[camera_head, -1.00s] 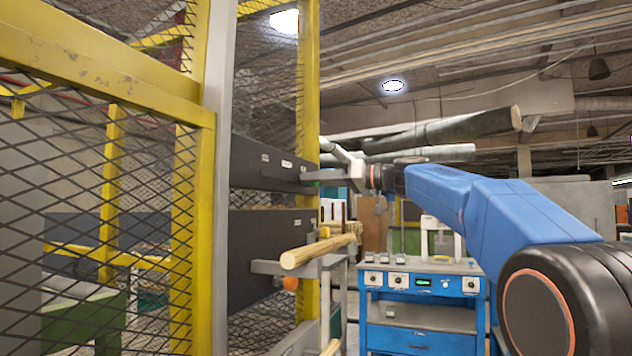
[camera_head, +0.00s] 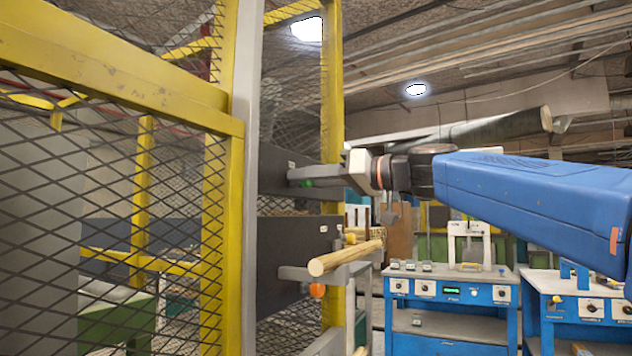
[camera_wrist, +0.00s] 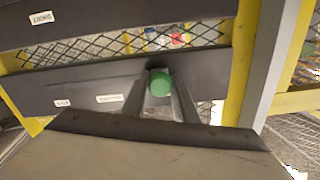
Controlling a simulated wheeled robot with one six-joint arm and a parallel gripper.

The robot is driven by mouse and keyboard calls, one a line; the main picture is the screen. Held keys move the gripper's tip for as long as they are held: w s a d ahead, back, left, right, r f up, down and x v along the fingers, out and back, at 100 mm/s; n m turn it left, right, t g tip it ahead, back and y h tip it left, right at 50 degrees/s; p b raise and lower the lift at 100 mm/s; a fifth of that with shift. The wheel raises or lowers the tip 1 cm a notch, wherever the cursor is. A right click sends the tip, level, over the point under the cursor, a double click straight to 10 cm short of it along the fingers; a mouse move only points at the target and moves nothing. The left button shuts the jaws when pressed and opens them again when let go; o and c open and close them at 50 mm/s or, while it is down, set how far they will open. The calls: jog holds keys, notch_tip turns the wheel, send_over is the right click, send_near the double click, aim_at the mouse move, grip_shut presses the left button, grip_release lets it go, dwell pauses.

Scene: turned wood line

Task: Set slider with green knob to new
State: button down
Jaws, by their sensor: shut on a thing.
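The green knob (camera_head: 307,183) is on the upper dark panel (camera_head: 275,172). In the wrist view the same green knob (camera_wrist: 160,84) sits between my two fingers. My gripper (camera_head: 302,178) is shut on it, fingers pointing at the panel. Two white labels are on this panel to the left of the knob in the wrist view, the nearer one (camera_wrist: 109,98) and the farther one (camera_wrist: 62,103). They appear upside down and are too small to read surely.
A lower dark panel (camera_head: 290,240) carries an orange knob (camera_head: 317,290). A wooden rod (camera_head: 345,257) juts out just below my gripper. A grey post (camera_head: 243,130) and a yellow mesh fence (camera_head: 130,200) stand at left. A blue bench (camera_head: 450,310) stands at right.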

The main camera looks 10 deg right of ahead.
jog(key=shift+s+a, duration=0.15)
jog(key=shift+s, duration=0.1)
jog(key=c, duration=1.4)
grip_release()
jog(key=shift+c, duration=0.2)
jog(key=shift+s+d, duration=0.25)
jog(key=shift+d, duration=0.15)
jog(key=v, duration=1.6)
jog(key=shift+s+d, duration=0.15)
jog(key=shift+s, duration=0.05)
